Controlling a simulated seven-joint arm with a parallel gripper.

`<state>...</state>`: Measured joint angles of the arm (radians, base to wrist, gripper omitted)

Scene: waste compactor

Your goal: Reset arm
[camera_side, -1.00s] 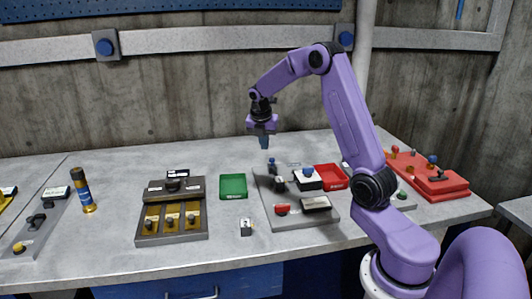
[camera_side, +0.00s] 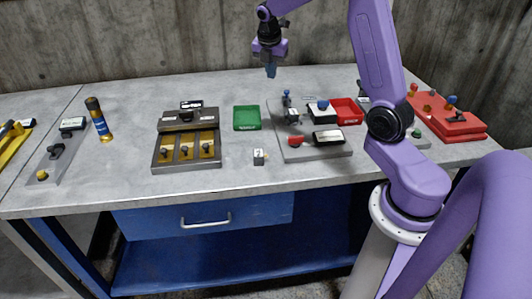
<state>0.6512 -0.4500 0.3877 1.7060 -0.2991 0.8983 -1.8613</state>
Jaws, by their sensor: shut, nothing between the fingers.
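My purple arm rises from the right side of the side view. My gripper (camera_side: 271,70) points down above the back part of the table (camera_side: 215,85). It is shut and empty. It hangs in the air behind and above the grey panel (camera_side: 320,152) that carries a blue knob (camera_side: 322,104), a small lever (camera_side: 287,98) and a red button (camera_side: 295,141). It does not appear to touch anything.
Blue drawer (camera_side: 205,214) is below.

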